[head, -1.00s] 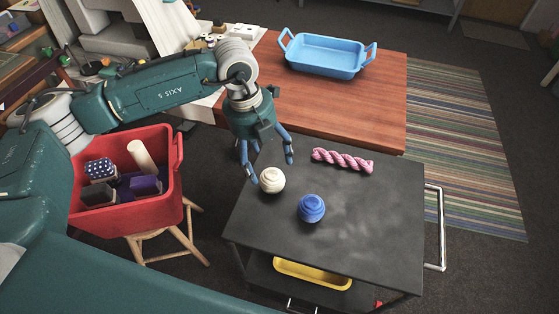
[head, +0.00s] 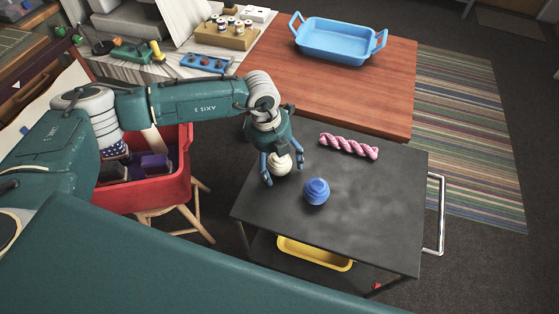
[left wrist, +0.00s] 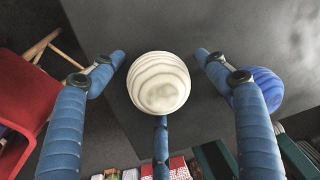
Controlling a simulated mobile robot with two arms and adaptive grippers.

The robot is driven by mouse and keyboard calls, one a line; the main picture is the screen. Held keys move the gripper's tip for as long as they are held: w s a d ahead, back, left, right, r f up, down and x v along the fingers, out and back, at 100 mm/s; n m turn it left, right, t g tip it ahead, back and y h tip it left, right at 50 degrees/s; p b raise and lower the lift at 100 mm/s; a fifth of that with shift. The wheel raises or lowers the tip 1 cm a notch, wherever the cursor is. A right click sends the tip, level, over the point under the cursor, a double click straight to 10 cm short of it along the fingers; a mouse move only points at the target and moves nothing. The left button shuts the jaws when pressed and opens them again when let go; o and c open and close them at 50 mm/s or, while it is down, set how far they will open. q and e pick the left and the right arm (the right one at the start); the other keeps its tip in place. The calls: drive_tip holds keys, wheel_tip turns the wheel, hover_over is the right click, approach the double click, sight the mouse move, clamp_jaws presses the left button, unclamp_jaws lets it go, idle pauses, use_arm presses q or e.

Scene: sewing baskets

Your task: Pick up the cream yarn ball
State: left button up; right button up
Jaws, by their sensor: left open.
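The cream yarn ball (head: 279,164) sits on the black cart top near its left side. My left gripper (head: 281,172) is directly over and around it, with its blue fingers spread and part of the ball hidden behind them. In the left wrist view the cream ball (left wrist: 159,82) lies between the open fingers (left wrist: 160,85), with visible gaps to the two side fingers; I cannot tell whether the third finger touches it. My right gripper does not show.
A blue yarn ball (head: 316,191) sits close to the right of the gripper. A pink yarn skein (head: 348,146) lies behind on the cart (head: 370,205). A red basket (head: 165,195) stands on a stool at left, a blue tray (head: 338,45) on the wooden table (head: 390,85). The cart's right side is clear.

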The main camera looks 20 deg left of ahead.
use_arm(q)
drive_tip(key=c, duration=1.2)
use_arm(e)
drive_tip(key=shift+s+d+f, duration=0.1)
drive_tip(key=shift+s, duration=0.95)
use_arm(q)
drive_tip(key=shift+r, duration=0.1)
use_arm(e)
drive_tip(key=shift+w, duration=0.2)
